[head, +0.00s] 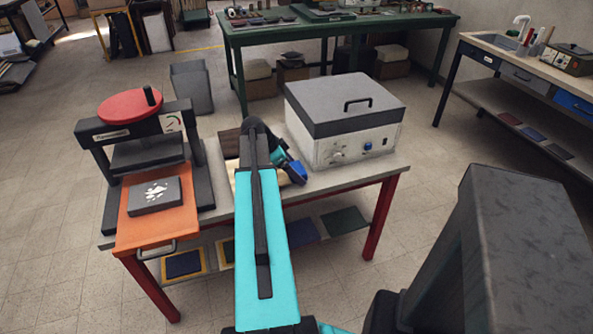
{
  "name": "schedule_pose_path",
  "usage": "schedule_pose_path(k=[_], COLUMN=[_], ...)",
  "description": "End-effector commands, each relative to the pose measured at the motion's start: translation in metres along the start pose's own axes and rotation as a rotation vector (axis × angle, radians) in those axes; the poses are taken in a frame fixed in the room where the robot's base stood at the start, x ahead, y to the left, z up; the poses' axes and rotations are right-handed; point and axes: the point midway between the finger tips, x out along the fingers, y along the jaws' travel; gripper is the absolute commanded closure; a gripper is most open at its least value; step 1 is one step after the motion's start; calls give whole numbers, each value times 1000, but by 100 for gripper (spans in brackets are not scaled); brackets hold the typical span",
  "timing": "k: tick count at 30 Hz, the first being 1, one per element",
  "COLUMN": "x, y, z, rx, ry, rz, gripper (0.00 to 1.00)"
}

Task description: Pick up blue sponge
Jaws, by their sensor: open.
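A small blue piece, which looks like the blue sponge (298,171), shows on the metal bench in front of the grey-lidded white box. My turquoise and black arm reaches over the bench from below. My gripper (287,170) is open, at the end of the arm, right beside the blue piece in the picture. The fingers are small and partly hidden, so I cannot tell whether they touch it or straddle it.
A press with a red round top (131,104) and an orange plate (143,222) stands at the bench's left. The white box (345,119) stands close behind the gripper. A pale board (231,175) lies partly behind my arm. The bench's right front (353,174) is bare.

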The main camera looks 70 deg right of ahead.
Motion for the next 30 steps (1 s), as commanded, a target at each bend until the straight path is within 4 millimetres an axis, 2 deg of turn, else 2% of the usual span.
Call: schedule_pose_path(k=[14, 15, 21, 23, 30], x=[0, 0, -1, -1, -1], y=[0, 0, 0, 0, 0], z=[1, 1, 1, 1, 1], rx=[-1, -1, -1, -1, -2], ry=[0, 0, 0, 0, 0], rz=[-1, -1, -1, -1, -1], gripper=[8, 9, 43, 52, 52])
